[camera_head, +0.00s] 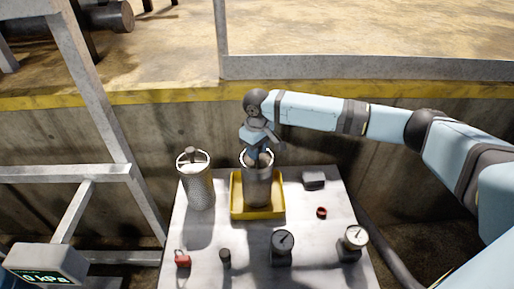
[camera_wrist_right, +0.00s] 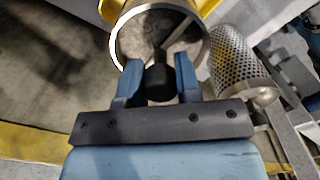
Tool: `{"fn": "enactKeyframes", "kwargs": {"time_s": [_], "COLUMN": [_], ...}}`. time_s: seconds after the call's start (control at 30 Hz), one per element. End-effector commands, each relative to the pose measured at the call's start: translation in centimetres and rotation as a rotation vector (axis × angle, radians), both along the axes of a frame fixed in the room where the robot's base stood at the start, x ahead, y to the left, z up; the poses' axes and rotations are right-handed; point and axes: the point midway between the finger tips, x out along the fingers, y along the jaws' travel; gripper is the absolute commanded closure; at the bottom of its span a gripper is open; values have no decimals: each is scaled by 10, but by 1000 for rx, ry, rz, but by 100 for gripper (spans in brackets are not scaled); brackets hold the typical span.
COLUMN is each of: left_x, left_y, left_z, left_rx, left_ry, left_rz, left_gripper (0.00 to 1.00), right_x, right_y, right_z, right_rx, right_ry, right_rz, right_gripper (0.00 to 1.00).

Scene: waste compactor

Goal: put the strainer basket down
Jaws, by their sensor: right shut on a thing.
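A grey metal strainer basket (camera_head: 257,188) is upright over the yellow tray (camera_head: 261,214) on the table; I cannot tell whether its base touches the tray. Its round open rim and crossbar show in the right wrist view, the rim (camera_wrist_right: 119,48) around a mottled grey inside. My right gripper (camera_head: 258,155) is above it. In the wrist view its blue fingers (camera_wrist_right: 159,80) are shut on the dark knob at the bar. A second, perforated basket (camera_head: 199,188) stands on the table to the left, apart from the tray. My left gripper is not in view.
The pale table (camera_head: 210,237) holds two gauges (camera_head: 282,246) (camera_head: 353,240), a red padlock (camera_head: 183,258), a small dark cylinder (camera_head: 225,259), a red ring (camera_head: 321,212) and a dark block (camera_head: 314,180). A kPa display (camera_head: 45,265) and grey railing (camera_head: 105,120) are at left.

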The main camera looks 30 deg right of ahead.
Motion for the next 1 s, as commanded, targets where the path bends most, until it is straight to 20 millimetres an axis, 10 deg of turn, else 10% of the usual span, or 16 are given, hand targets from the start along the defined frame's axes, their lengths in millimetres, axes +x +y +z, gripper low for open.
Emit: {"fn": "enactKeyframes", "kwargs": {"time_s": [0.3,0.33,0.43,0.77,1.0], "left_x": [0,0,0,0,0], "left_y": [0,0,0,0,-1], "left_z": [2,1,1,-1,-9], "left_rx": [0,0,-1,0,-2], "left_ry": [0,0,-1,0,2], "left_rz": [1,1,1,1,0], "left_gripper": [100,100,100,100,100], "right_x": [1,1,0,1,1], "right_y": [0,0,0,0,1], "right_z": [-1,-2,-2,2,41], "right_rx": [2,1,1,1,3], "right_ry": [-2,-1,-1,-2,-4], "right_rz": [-1,0,0,0,0], "right_gripper": [100,62,43,43,43]}}
